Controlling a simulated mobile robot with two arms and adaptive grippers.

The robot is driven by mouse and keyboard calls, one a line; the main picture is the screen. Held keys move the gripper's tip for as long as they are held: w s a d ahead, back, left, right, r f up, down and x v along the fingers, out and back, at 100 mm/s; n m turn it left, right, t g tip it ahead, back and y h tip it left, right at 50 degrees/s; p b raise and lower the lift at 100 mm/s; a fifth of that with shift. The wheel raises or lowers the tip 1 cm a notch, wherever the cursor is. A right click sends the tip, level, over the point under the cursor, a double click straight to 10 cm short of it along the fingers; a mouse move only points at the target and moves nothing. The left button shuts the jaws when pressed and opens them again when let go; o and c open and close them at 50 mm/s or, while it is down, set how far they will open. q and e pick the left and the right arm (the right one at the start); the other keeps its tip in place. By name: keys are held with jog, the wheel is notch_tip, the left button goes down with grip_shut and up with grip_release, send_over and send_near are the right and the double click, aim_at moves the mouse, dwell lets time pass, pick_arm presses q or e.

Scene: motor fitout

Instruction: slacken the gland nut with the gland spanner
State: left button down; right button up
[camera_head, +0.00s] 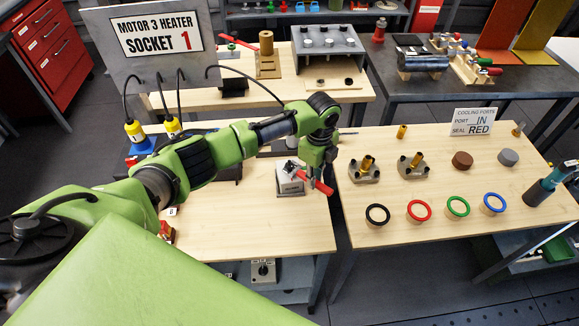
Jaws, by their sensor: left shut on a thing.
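My left gripper (317,180) points down over the near wooden table, its jaws shut on a red-handled tool, which I take to be the gland spanner (325,188). The red handle sticks out to the lower right of the fingers. Just left of it stands a small grey-white block (289,184) with a dark top. Red also shows between the block and the gripper. I cannot make out the gland nut; the gripper and tool hide that spot. Whether the tool touches the block is too small to tell. My right gripper is not in view.
The right table holds black (377,214), red (419,210), green (458,206) and blue (494,203) rings, with brass fittings behind. A "SOCKET 1" sign (157,38) and yellow plugs (134,130) stand at the left. The near table's front (245,230) is mostly bare.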

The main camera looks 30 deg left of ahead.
pick_arm(q)
jog(key=shift+w, duration=0.25)
jog(key=shift+w+d+n, duration=0.1)
jog(key=shift+w+n, duration=0.35)
jog(key=shift+n, duration=0.35)
jog(key=shift+w, duration=0.15)
jog(key=shift+w+n, duration=0.35)
jog(key=shift+n, duration=0.25)
jog(key=shift+b, duration=0.3)
jog(key=shift+w+n, duration=0.45)
jog(key=shift+n, duration=0.15)
jog(key=shift+d, duration=0.15)
dwell(0.3)
